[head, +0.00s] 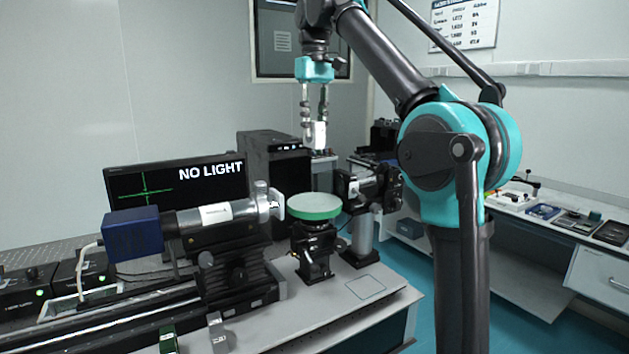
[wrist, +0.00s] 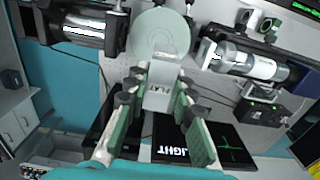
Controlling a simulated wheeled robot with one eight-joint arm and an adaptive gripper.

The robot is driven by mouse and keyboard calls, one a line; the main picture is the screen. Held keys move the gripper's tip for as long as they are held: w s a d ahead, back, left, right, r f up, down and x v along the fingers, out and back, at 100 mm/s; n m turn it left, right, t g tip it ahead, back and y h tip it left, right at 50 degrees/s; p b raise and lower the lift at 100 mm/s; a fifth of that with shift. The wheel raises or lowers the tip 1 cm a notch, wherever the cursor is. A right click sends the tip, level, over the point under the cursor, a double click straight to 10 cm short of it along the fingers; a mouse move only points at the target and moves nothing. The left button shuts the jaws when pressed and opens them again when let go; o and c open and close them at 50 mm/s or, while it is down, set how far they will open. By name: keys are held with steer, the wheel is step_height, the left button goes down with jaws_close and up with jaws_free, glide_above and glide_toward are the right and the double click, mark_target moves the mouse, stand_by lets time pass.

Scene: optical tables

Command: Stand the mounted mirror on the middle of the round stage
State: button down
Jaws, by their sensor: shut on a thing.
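The mounted mirror, a small pale block (head: 317,136), is held between the fingers of my gripper (head: 315,118), which is shut on it. In the wrist view the mirror's mount (wrist: 159,97) shows between the two fingers, with dark lettering on its face. The round stage (head: 314,206) is a pale green disc on a dark post, with an empty top in the head view. The mirror hangs well above the stage, apart from it. In the wrist view the stage (wrist: 152,36) lies beyond the mirror, which covers part of its edge.
A silver cylindrical instrument (head: 215,217) with a blue end block stands left of the stage, its tip close to the rim. Another dark instrument (head: 368,185) stands close on the right. A monitor (head: 170,188) reads "NO LIGHT". Bare tabletop (head: 345,297) lies in front.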

step_height(320, 180, down, 14)
steer(key=shift+f, duration=0.1)
stand_by(0.5)
steer(key=shift+f, duration=0.1)
steer(key=c, duration=1.3)
jaws_free()
step_height(320, 180, up, 12)
steer(key=shift+r, duration=0.15)
steer(key=shift+s, duration=0.1)
